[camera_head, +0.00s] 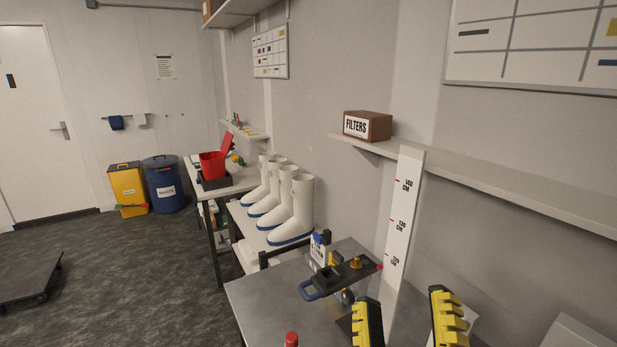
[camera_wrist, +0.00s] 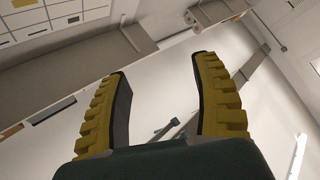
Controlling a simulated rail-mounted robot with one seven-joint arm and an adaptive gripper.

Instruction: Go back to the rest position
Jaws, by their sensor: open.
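My gripper (camera_head: 408,318) shows at the bottom of the head view as two yellow ribbed fingers with dark backs. The fingers stand well apart, with nothing between them. In the wrist view my gripper (camera_wrist: 165,90) is also open and empty. The wrist view is tilted and shows wall, shelf and ceiling beyond the fingers. The rest of my arm is out of the head view.
A metal bench (camera_head: 270,300) lies below, with a dark tray (camera_head: 335,277) and an upright white measuring board (camera_head: 402,210) close by the fingers. White boots (camera_head: 292,215) stand behind. A wall shelf (camera_head: 500,185) holds a FILTERS box (camera_head: 367,126). Open floor (camera_head: 120,270) lies left.

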